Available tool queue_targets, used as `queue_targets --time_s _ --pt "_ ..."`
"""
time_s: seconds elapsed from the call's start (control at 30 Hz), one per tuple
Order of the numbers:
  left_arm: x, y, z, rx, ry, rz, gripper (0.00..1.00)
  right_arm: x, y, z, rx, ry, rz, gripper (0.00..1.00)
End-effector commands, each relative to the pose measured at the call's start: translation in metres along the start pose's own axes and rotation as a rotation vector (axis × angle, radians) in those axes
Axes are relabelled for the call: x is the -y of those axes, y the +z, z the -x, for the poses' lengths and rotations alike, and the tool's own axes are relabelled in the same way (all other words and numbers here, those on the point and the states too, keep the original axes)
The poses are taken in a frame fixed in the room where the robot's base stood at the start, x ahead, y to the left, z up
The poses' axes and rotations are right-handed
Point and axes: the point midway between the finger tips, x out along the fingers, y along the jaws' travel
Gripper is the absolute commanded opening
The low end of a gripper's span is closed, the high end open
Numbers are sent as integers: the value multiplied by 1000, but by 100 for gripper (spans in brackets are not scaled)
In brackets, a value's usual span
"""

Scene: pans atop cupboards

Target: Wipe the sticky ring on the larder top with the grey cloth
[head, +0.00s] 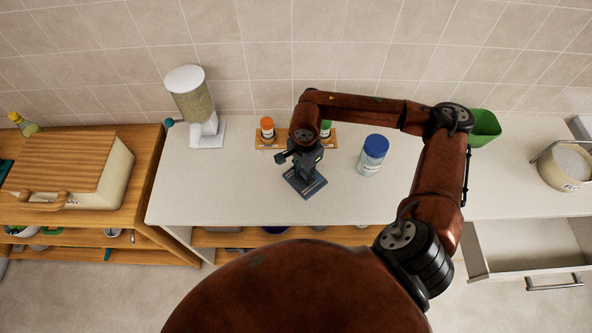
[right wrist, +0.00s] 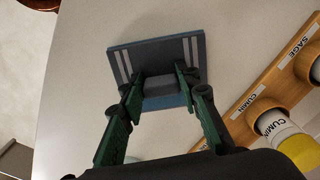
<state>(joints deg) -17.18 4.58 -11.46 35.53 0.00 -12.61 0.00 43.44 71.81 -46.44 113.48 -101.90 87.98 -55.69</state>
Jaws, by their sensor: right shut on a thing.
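The grey cloth (head: 313,187) is a flat, dark blue-grey pad with pale stripes, lying on or just above the pale larder top (head: 230,185). My right gripper (head: 304,166) comes down over it. In the right wrist view, the two fingers of my right gripper (right wrist: 160,84) are shut on the raised block in the middle of the grey cloth (right wrist: 190,48). I cannot tell whether the cloth presses on the surface. No sticky ring shows clearly; my arm and the cloth hide part of the top. My left gripper is not in view.
A spice rack (head: 285,144) with jars stands behind the cloth. A blue-lidded jar (head: 371,160) is to the right, a dispenser (head: 195,105) to the left, and a green container (head: 484,128) farther right. An open drawer (head: 530,246) juts out. The top's left part is clear.

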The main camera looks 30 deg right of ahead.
Motion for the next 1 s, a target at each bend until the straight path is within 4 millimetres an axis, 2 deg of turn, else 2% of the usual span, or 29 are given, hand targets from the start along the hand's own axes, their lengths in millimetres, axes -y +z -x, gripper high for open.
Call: queue_targets --time_s 0.5,1.0 --pt "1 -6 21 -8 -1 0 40 1 0 48 -1 -3 0 0" --pt "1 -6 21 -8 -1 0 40 0 0 48 0 -1 0 0"
